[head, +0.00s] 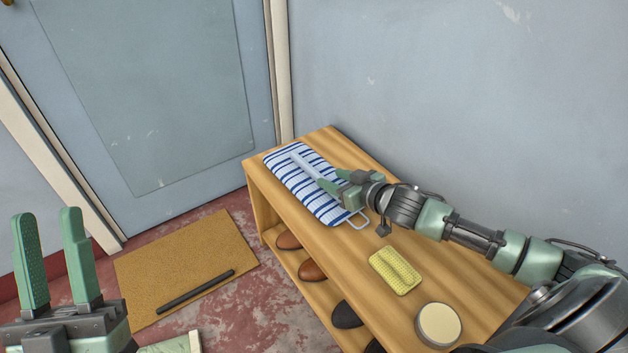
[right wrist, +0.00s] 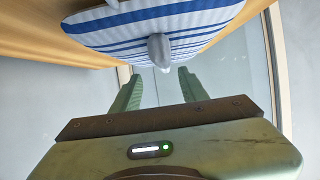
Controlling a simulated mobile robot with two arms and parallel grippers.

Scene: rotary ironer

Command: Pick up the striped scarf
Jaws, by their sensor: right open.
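The striped scarf appears as a flat blue-and-white striped piece (head: 283,170) on the far end of the wooden bench. My right gripper (head: 331,180) is open, over or beside the right part of the striped piece. In the right wrist view the striped piece (right wrist: 120,30) and a grey rounded end (right wrist: 158,50) show beyond the open fingers (right wrist: 158,88). Nothing is between them; contact cannot be told. My left gripper (head: 46,215) is open and empty, away from the bench.
The bench (head: 335,140) stands against the wall. A yellow textured block (head: 395,270) and a round tin (head: 438,324) lie on its nearer part. Several shoes (head: 312,271) sit on the shelf below. A brown mat (head: 165,262) with a black rod (head: 195,291) lies before the door.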

